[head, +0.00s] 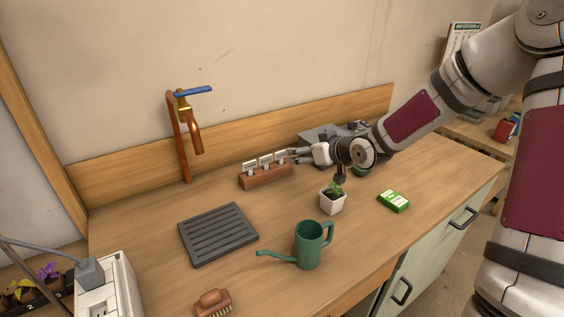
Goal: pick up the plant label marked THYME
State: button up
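A wooden block (266,178) holds a row of small white plant labels (265,161) upright, near the back of the counter. The writing on the labels is too small to read, so I cannot tell which one is THYME. My gripper (293,156) reaches in from the right, held sideways, with its fingertips at the rightmost label (280,157). I cannot tell whether the fingers touch this label or are closed on it.
A white pot with a seedling (332,201) stands below my wrist, with a green packet (393,201) to its right. A green watering can (308,245), grey slatted tray (217,236) and brush (213,303) are nearer. A copper tap (190,130) rises at the back left.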

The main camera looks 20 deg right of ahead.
jog(key=b, duration=0.1)
send_near(282, 152)
jog(key=w+f, duration=0.1)
jog(key=shift+a+r+b+x, duration=0.1)
jog(key=shift+b+x, duration=0.15)
jog(key=shift+x, duration=1.45)
jog(key=shift+a+r+b+x, duration=0.1)
jog(key=shift+b+x, duration=0.1)
jog(key=shift+x, duration=1.55)
jog(key=c, duration=0.8)
